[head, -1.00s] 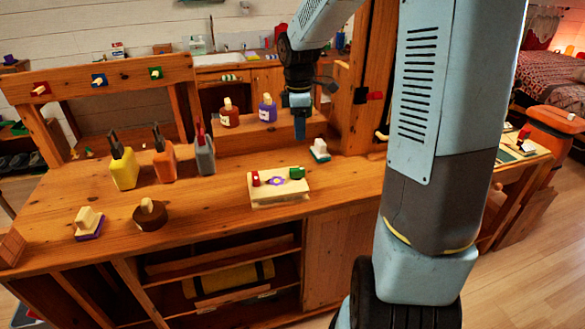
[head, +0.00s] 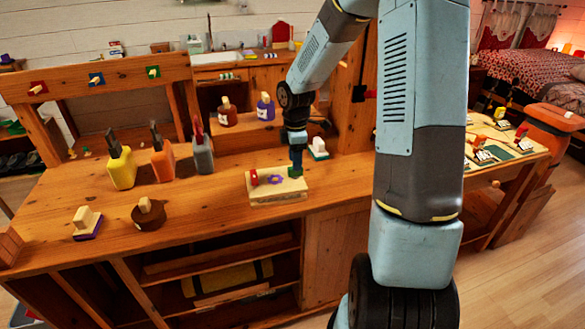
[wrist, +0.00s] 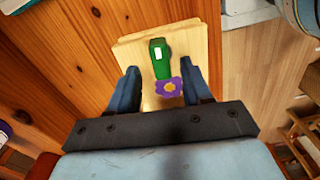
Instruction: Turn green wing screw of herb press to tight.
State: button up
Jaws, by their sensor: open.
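The herb press (head: 277,195) is a pale wooden block on the workbench, with a purple flower (head: 276,180) on top. It also shows in the wrist view (wrist: 192,42). Its red wing screw (head: 253,177) stands at the left end. The green wing screw (wrist: 160,55) is at the other end, lengthwise between my fingers in the wrist view. In the head view my gripper (head: 296,168) points down over that end and partly hides the green screw. My gripper is open, with one finger on each side of the screw and visible gaps. Finger height against the screw is unclear.
A white-topped stamp-like block (head: 318,149) stands close behind the press to the right. Yellow, orange and grey bottles (head: 163,160) stand left. A brown round item (head: 148,214) sits front left. Two small bottles (head: 266,108) stand on the raised shelf.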

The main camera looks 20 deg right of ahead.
jog(key=shift+f, duration=1.75)
